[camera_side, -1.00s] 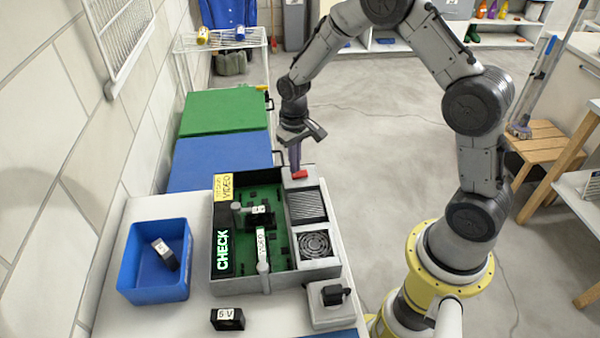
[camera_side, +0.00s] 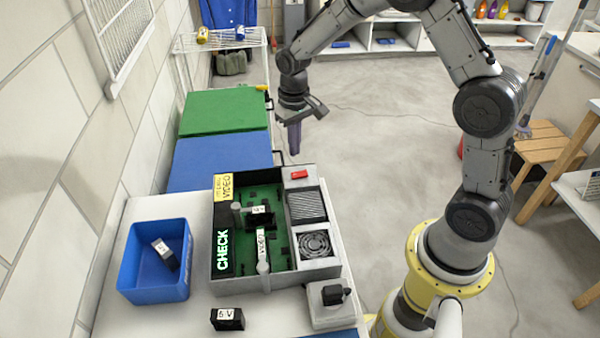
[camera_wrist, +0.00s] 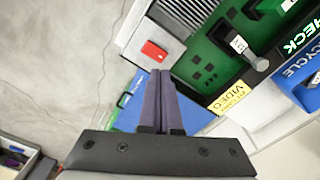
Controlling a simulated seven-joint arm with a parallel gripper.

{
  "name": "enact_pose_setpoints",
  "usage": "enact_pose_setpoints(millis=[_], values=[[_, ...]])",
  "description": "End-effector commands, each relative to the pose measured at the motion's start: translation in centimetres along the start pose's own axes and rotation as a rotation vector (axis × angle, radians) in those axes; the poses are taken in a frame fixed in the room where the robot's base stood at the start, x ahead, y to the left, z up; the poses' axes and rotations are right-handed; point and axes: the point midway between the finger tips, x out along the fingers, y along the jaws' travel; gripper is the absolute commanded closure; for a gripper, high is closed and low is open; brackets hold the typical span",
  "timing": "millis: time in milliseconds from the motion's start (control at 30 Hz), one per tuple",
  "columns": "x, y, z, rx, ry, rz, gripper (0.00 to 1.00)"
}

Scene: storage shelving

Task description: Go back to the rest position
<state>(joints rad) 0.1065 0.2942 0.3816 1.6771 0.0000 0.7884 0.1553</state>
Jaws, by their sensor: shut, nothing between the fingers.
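My gripper (camera_side: 294,150) is in the air above the far end of the grey device box (camera_side: 240,285), fingers together and empty, pointing down. In the wrist view the closed fingers (camera_wrist: 160,76) show with nothing between them. A red button (camera_side: 298,174) lies on the box's far right corner, apart from the fingers; it also shows in the wrist view (camera_wrist: 153,50). The box holds a green board with white-labelled parts, a lit CHECK panel (camera_side: 223,240) and a yellow VIDEO label (camera_side: 223,187).
A blue bin (camera_side: 140,285) with one black labelled block stands left of the box. Another black block (camera_side: 228,319) lies in front, beside a white unit with a black plug (camera_side: 333,294). Blue (camera_side: 215,160) and green (camera_side: 222,112) surfaces lie beyond. Open floor is on the right.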

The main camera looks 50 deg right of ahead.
Motion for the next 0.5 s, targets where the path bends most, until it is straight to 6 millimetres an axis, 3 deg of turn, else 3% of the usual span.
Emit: enact_pose_setpoints(millis=[167, 233, 367, 500], values=[[-0.2, -0.1, 0.0, -0.002, 0.005, -0.001, 1.00], [-1.2, -0.3, -0.3, -0.006, 0.028, -0.005, 1.00], [-5.9, -0.9, -0.4, -0.020, 0.129, -0.021, 1.00], [-12.3, -1.2, 2.2, -0.043, 0.252, -0.044, 1.00]])
